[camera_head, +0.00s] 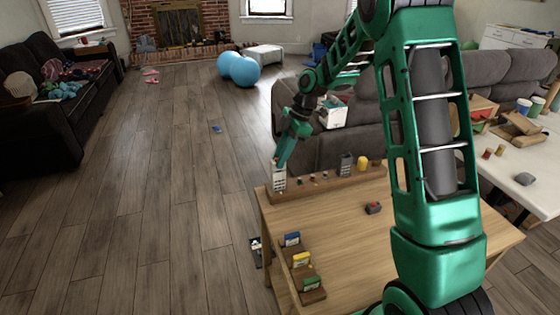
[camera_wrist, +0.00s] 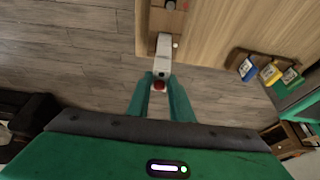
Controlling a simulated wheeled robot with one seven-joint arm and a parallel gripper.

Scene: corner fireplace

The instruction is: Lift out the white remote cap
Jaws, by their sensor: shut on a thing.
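The white remote cap (camera_head: 279,179) is a pale, upright, remote-shaped piece with dark marks, at the left end of a long wooden rack (camera_head: 325,185) along the far edge of the table. My gripper (camera_head: 278,163) comes down from above and is shut on its top. In the wrist view my green fingers (camera_wrist: 160,82) close on either side of the white cap (camera_wrist: 164,48), with a red spot between them. The fingers hide part of its top. I cannot tell whether its lower end is in the rack or just clear of it.
The rack also holds a dark grey upright piece (camera_head: 345,164), a yellow piece (camera_head: 363,162) and small pegs. A smaller rack (camera_head: 302,275) with blue, yellow and green cards stands at the table's left edge. A small dark-and-red object (camera_head: 373,208) lies mid-table. Bare table surrounds it.

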